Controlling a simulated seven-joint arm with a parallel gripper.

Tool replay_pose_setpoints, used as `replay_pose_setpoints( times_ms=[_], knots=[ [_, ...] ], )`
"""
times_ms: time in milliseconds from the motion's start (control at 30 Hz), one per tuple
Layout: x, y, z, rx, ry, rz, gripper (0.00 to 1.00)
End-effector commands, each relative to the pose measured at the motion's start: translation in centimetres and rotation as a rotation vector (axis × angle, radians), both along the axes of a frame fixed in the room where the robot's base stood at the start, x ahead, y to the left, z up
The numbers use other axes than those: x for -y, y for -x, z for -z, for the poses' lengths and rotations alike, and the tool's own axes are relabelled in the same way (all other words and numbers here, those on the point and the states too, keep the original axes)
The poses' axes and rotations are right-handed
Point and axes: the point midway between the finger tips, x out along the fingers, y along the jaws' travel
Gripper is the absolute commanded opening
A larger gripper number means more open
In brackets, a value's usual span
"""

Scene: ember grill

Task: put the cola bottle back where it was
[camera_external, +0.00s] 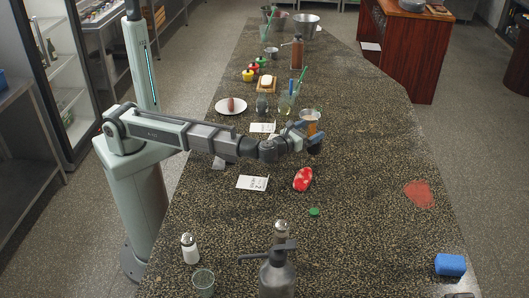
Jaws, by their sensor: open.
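My gripper (307,134) is at the end of my outstretched arm, over the middle of the counter, and it is open. A small container with amber-brown contents (310,118) shows right behind the fingers, partly hidden by them. I cannot tell whether it is between the fingers or only behind them. I cannot make out a cola bottle for certain. A brown bottle with a dark pump-like top (297,52) stands upright farther back on the counter, well away from my gripper.
Near my gripper are a red-and-white item (303,179), a green disc (314,211) and a white card (252,182). A white plate (231,107) lies behind my arm. The counter's right side is mostly clear.

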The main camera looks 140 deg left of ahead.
Motion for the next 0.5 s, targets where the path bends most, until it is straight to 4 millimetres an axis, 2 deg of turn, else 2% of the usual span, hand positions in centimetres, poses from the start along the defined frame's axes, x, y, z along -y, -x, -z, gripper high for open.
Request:
replay_pose_setpoints(
  times_ms=[33, 200, 500],
  knots=[
    [1.2, 0.1, 0.0, 0.0, 0.0, 0.002, 0.94],
    [4.0, 0.1, 0.0, 0.0, 0.0, 0.001, 0.94],
    [6.3, 0.0, 0.0, 0.0, 0.0, 0.0, 0.94]
  ],
)
